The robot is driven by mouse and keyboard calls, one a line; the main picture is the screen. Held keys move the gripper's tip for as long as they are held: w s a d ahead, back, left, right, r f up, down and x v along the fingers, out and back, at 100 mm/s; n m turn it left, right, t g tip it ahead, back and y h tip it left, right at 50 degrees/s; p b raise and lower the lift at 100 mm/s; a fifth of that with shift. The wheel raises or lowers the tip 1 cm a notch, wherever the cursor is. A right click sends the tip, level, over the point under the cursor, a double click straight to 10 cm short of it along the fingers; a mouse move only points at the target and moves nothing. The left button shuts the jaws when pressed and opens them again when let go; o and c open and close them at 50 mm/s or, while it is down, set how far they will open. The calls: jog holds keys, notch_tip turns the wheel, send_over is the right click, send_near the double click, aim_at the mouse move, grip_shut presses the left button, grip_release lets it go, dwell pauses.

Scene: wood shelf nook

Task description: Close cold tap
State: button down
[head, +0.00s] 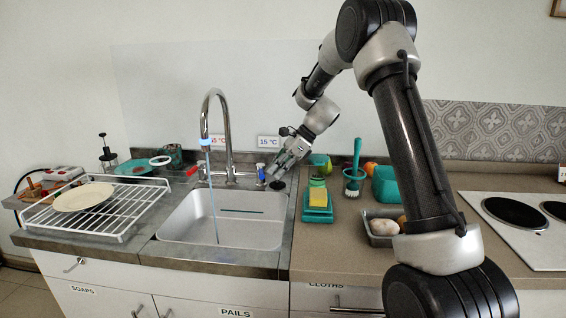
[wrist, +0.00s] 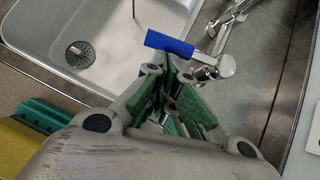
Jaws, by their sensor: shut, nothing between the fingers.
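The cold tap has a blue lever (head: 261,175) at the right of the faucet (head: 228,135), by the "15 °C" label (head: 268,142). In the wrist view, the blue lever (wrist: 169,43) lies just beyond my fingertips, its metal valve at its right end. My gripper (head: 274,180) is shut and empty, close to the right of the lever; it also shows in the wrist view (wrist: 168,78). I cannot tell if it touches the lever. A thin water stream (head: 212,205) falls from the spout into the sink (head: 175,222).
The red hot lever (head: 192,171) is left of the faucet. A yellow sponge in a green holder (head: 317,205), a green brush (head: 355,175) and a metal tray (head: 378,230) stand to the right. A white dish rack (head: 110,218) with a plate is left.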

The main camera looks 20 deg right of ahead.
aim_at(261, 171)
jog(key=shift+a+f, duration=0.15)
jog(key=shift+s+a+m+t, duration=0.25)
jog(key=shift+a+m+t, duration=0.4)
jog(key=shift+a, duration=0.45)
